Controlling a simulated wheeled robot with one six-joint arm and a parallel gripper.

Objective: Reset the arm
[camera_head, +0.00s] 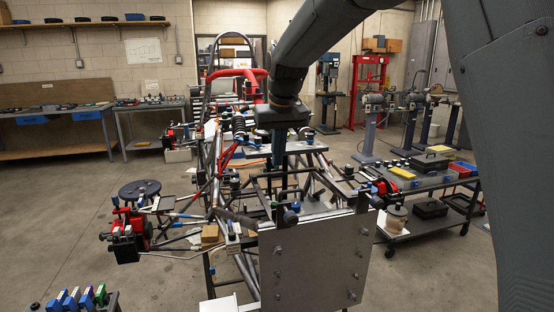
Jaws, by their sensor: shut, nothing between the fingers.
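My arm (318,45) reaches in from the top right and bends down at the middle of the view. My gripper (280,184) hangs below its dark wrist body, pointing down in front of the tube chassis (262,195). Its fingers look close together, with nothing seen between them. The fingertips are hard to tell from the dark tubes behind them. I cannot tell whether they touch the chassis.
A grey metal plate (315,260) with bolts stands at the chassis front. A cart (425,182) with tools is at the right, a workbench (60,125) at the back left. A red press (368,92) stands behind.

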